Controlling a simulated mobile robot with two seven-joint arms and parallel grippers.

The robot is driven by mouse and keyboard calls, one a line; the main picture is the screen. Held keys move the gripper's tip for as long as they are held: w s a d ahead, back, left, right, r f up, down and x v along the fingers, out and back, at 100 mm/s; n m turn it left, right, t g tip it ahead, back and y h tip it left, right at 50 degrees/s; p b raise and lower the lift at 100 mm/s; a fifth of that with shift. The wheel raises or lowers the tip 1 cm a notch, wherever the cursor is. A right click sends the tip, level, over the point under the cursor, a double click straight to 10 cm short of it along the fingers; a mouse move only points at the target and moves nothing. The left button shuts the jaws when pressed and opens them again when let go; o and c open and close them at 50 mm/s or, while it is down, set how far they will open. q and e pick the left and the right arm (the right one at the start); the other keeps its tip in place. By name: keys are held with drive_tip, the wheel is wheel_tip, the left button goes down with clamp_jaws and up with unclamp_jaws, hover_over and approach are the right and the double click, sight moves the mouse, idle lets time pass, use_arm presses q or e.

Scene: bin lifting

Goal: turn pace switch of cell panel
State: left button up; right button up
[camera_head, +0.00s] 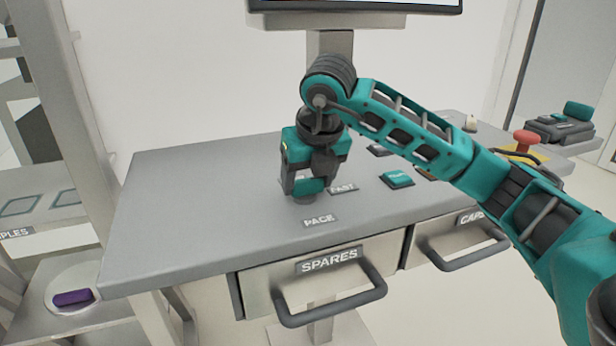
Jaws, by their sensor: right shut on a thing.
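The cell panel (190,205) is a grey sloping top with labels "PACE" and "FAST" near its middle. My right gripper (306,194) points down onto the panel between these labels, its fingers shut on the pace switch. Only a little of the switch's round grey base (305,201) shows below the fingertips; the gripper hides the rest, so I cannot tell which way the switch points. My left gripper is not in view.
A teal button (397,180) and a red mushroom button (526,138) are on the panel to the right. Drawers with bar handles (335,302) are below the front edge. A monitor (340,8) stands behind. A purple object (73,297) lies at lower left.

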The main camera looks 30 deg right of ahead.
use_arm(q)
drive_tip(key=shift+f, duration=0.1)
use_arm(e)
drive_tip(key=shift+d+n+y+b, duration=0.1)
drive_tip(key=shift+n+y+b, duration=0.3)
drive_tip(key=shift+n, duration=0.6)
drive_tip(key=shift+n+y, duration=0.3)
drive_tip(key=shift+n, duration=0.6)
drive_tip(key=shift+w+n+y, duration=0.1)
drive_tip(key=shift+n+y, duration=0.3)
drive_tip(key=shift+n, duration=0.5)
drive_tip(key=n+y, duration=0.1)
drive_tip(key=n, duration=0.2)
drive_tip(key=shift+w+d+r+n, duration=0.1)
drive_tip(key=shift+n, duration=0.2)
drive_tip(key=n+g+y+p, duration=0.1)
drive_tip(key=n, duration=0.2)
drive_tip(key=shift+w+n, duration=0.15)
drive_tip(key=shift+n, duration=0.15)
drive_tip(key=shift+n+g+y+p, duration=0.4)
drive_tip(key=shift+n+g+p, duration=0.2)
drive_tip(key=shift+n, duration=0.6)
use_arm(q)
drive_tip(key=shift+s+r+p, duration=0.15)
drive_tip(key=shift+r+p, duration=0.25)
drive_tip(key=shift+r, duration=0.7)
use_arm(e)
drive_tip(key=shift+w+n+g, duration=0.15)
drive_tip(key=shift+n+g, duration=0.25)
drive_tip(key=shift+n, duration=0.9)
